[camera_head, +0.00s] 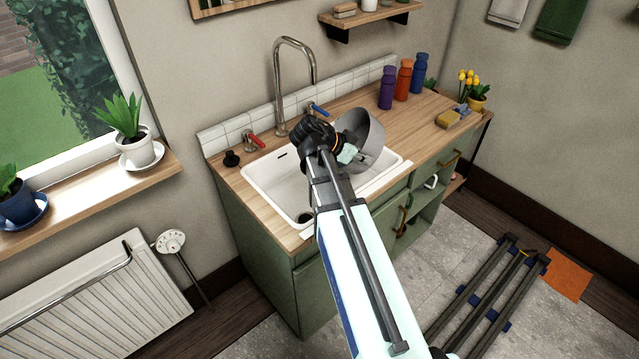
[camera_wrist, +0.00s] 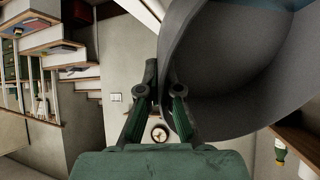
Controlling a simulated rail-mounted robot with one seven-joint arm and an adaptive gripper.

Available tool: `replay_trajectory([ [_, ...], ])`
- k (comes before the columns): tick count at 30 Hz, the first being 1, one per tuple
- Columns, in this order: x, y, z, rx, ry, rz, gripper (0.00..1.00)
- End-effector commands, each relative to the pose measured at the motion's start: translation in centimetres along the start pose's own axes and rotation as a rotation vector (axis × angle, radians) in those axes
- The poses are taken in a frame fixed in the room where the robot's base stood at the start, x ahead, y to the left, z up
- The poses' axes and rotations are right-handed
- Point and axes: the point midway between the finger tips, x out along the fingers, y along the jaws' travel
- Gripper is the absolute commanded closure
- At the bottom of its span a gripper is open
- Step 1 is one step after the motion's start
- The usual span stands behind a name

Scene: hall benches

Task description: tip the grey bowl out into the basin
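The grey bowl (camera_head: 370,131) is in the air above the right part of the white basin (camera_head: 267,190), strongly tilted on its side. My gripper (camera_head: 335,134) is at the bowl's left side, over the basin. In the wrist view my gripper's fingers (camera_wrist: 164,92) are close together at the edge of the bowl (camera_wrist: 225,95), one on either side of its wall, so it looks shut on the bowl.
A tall tap (camera_head: 279,85) rises behind the basin, with a red handle (camera_head: 254,140) and a blue handle (camera_head: 318,110). Purple, red and blue bottles (camera_head: 404,80) stand at the back of the wooden worktop. A yellow sponge (camera_head: 448,119) lies at right. The worktop between is clear.

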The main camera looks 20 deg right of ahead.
Motion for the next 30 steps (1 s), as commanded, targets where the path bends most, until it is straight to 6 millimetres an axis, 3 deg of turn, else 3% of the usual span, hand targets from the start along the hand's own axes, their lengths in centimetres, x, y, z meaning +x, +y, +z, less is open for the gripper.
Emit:
replay_trajectory([
  [30,-0.85,-0.16,-0.28,-0.012,0.071,0.009,1.00],
])
